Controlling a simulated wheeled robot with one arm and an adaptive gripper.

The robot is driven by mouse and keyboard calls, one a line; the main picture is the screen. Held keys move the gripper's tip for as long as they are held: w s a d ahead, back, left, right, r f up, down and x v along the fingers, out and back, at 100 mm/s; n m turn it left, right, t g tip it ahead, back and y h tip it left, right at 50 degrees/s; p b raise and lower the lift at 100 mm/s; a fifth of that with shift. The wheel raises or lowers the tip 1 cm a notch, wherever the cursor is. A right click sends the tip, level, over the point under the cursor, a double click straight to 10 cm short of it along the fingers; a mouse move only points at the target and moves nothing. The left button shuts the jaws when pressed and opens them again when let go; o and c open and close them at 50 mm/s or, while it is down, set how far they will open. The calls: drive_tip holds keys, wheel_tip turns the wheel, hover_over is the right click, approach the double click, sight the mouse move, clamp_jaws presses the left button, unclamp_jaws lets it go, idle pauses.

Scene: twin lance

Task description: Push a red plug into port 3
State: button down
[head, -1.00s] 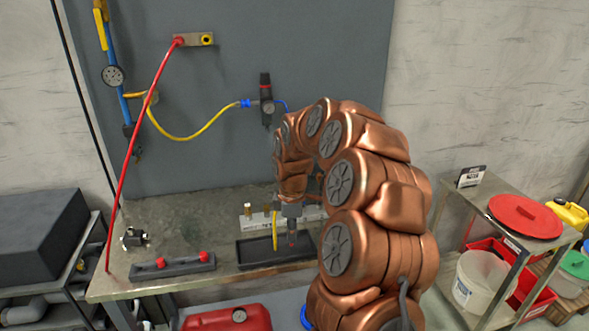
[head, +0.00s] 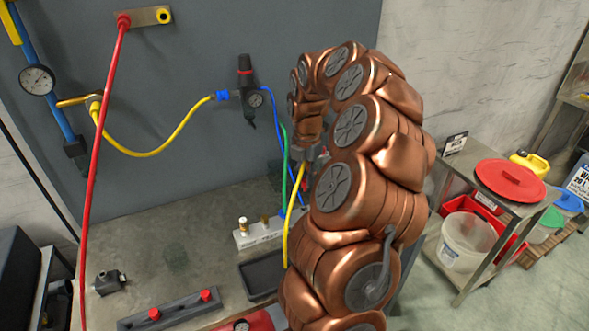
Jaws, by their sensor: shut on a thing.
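My gripper (head: 309,158) is at the middle right, above the bench and behind my arm links. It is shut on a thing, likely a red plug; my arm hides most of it. The white port block (head: 258,234) lies on the bench below and left of my gripper, with brass-coloured fittings on top. Its port numbers are too small to read, and my arm hides its right end. Two red plugs, one on the left (head: 154,313) and one on the right (head: 206,295), sit in a dark rack (head: 180,307) at the bench front.
A yellow hose (head: 290,225) hangs beside my gripper, with green (head: 284,160) and blue (head: 271,125) hoses near it. A black tray (head: 262,274) lies in front of the block. A red hose (head: 100,140) runs down the left. The bench's left middle is mostly clear.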

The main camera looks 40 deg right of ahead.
sight(305, 180)
drive_tip(key=shift+w+a, duration=0.1)
idle(0.3)
drive_tip(key=shift+f+b, duration=1.35)
drive_tip(key=shift+f, duration=1.55)
drive_tip(key=shift+f+b, duration=0.75)
drive_tip(key=shift+f, duration=0.7)
drive_tip(key=c, duration=1)
unclamp_jaws()
wheel_tip(305, 180, up, 12)
